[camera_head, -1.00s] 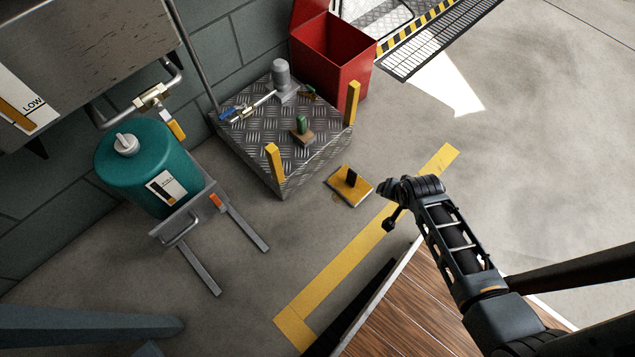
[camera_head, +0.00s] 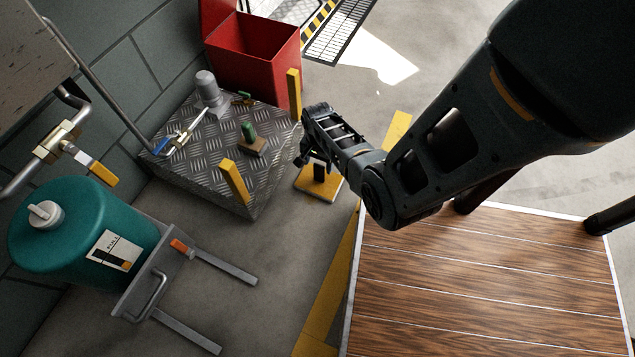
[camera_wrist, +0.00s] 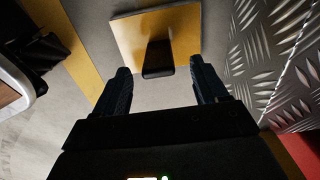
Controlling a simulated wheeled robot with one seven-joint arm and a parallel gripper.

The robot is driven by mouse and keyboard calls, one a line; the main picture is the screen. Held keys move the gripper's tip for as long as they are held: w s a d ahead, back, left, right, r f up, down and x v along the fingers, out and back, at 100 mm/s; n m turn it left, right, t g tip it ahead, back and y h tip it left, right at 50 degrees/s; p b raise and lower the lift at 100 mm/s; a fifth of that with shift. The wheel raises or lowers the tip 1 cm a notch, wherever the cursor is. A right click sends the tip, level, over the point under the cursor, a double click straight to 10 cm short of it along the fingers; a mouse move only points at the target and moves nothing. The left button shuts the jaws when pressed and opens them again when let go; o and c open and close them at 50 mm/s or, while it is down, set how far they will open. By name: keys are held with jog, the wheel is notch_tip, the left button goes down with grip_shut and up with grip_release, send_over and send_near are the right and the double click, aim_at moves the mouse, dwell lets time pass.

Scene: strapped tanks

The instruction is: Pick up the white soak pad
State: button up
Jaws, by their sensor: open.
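No plainly white pad shows. A flat square pad with a yellow-orange top (camera_head: 318,190), a pale edge and an upright black grip block (camera_head: 320,171) lies on the floor beside the metal platform. In the wrist view the pad (camera_wrist: 130,37) is at the top, with its black block (camera_wrist: 158,58) reaching down toward the gap between my fingers. My gripper (camera_wrist: 161,82) is open and empty there, its fingers on either side of that gap, short of the block. In the head view my gripper (camera_head: 303,157) is above the pad's far left side and partly hides it.
The checker-plate platform (camera_head: 190,175) has yellow posts (camera_head: 234,181) and a green-handled part (camera_head: 248,132). A red bin (camera_head: 255,60) stands behind it. A teal tank (camera_head: 75,235) and a forked stand (camera_head: 150,270) are at left. A wooden deck (camera_head: 480,285) is at right.

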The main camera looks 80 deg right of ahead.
aim_at(319, 175)
notch_tip(319, 175, down, 5)
jog(key=b, duration=0.3)
jog(key=shift+s+d+r, duration=0.1)
jog(key=shift+s+r, duration=0.05)
jog(key=shift+c, duration=0.4)
grip_shut()
